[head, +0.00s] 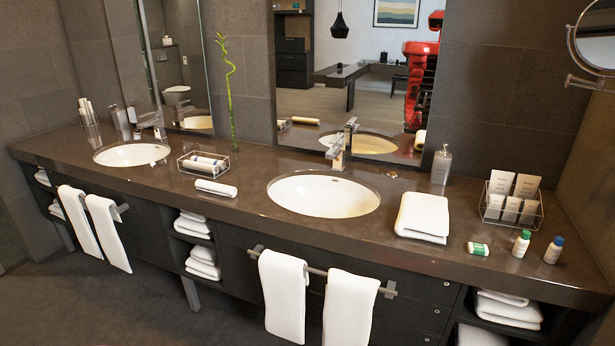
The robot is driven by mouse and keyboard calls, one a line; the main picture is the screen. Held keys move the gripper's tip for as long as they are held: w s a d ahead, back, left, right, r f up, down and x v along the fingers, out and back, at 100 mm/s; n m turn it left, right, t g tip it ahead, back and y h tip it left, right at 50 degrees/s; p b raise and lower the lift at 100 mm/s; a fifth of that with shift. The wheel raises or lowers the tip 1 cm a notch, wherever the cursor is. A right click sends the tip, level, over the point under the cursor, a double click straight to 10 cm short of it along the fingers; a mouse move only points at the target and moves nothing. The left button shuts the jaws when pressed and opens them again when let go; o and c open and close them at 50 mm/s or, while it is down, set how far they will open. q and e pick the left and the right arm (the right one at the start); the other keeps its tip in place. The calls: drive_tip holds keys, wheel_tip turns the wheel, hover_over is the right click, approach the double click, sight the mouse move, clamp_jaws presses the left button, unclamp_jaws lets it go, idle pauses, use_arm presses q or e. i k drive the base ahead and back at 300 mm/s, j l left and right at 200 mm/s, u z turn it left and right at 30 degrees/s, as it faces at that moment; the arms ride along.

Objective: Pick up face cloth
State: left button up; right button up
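Neither of my grippers shows in the head view. Several white cloths are on the dark vanity counter (120,180), and I cannot tell for certain which is the face cloth. A small rolled white cloth (216,188) lies on the counter between the two sinks, near the front edge. More rolled white cloths (207,161) lie in a small clear tray (184,171) just behind it. A larger folded white towel (422,216) lies flat to the right of the right sink.
Sinks (323,195) (131,154) with faucets (339,150) interrupt the counter. A soap dispenser (441,165), a card-filled rack (511,200) and small bottles (521,243) (553,250) stand at right. Towels (284,295) hang on front rails. A green stalk (229,90) rises at the back.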

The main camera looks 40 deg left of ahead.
sight(229, 191)
drive_tip(key=u, duration=1.75)
